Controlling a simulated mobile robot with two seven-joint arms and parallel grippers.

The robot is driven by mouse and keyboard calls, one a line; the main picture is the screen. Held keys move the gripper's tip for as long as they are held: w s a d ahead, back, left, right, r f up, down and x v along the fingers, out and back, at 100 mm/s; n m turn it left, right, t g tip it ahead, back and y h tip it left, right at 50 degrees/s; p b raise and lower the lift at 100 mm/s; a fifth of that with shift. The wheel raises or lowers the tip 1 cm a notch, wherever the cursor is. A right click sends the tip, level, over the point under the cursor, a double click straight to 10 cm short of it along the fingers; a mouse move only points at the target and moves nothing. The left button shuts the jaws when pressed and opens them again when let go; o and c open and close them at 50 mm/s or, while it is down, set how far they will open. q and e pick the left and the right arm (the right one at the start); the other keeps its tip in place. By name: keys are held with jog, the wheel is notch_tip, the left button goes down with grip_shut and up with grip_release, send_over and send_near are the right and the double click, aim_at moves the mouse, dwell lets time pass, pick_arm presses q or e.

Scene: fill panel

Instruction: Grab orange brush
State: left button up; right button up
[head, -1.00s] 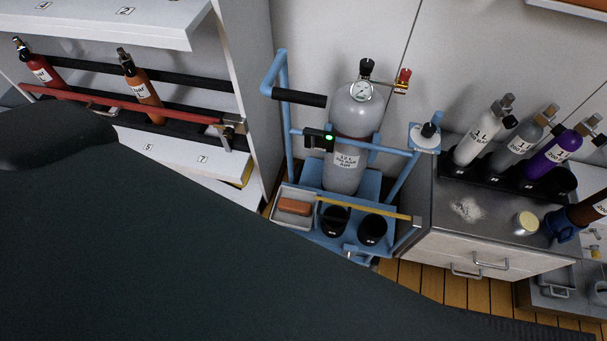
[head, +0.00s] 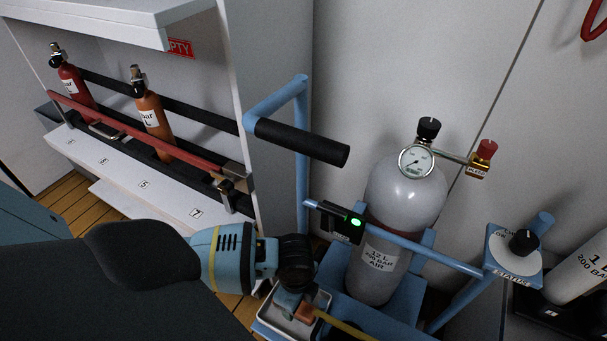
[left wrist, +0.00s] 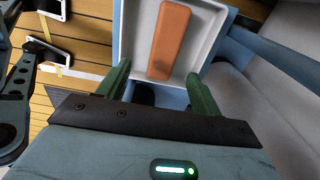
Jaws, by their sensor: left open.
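The orange brush (left wrist: 172,40) lies in a white tray (left wrist: 130,30) on the blue cart, seen in the left wrist view. In the head view only a small part of the brush (head: 305,312) shows beside my left gripper, inside the tray (head: 274,313). My left gripper (left wrist: 160,80) is open, its two green fingers apart on either side of the brush's near end in the wrist picture. I cannot tell whether they touch it. In the head view my left wrist is over the tray and hides most of it. My right gripper is not in view.
A large grey cylinder (head: 398,210) with a gauge stands on the cart just right of the tray. The cart's blue handle with a black grip (head: 300,140) rises behind my left wrist. A rack with red and orange cylinders (head: 153,115) stands at left.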

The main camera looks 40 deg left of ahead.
pick_arm(q)
jog(key=shift+w+a, duration=0.15)
jog(key=shift+w, duration=0.1)
jog(key=shift+s+f+b, duration=0.1)
jog(key=shift+f+b, duration=0.45)
jog(key=shift+f, duration=0.7)
jog(key=shift+a+f, duration=0.1)
jog(key=shift+f, duration=0.15)
jog(key=f+b, duration=0.1)
jog(key=f, duration=0.1)
jog(key=a+f+b, duration=0.1)
jog(key=f, duration=0.1)
jog(key=shift+f+b, duration=0.2)
jog(key=shift+b, duration=0.2)
jog(key=shift+f, duration=0.25)
jog(key=shift+r, duration=0.1)
jog(key=shift+c, duration=0.4)
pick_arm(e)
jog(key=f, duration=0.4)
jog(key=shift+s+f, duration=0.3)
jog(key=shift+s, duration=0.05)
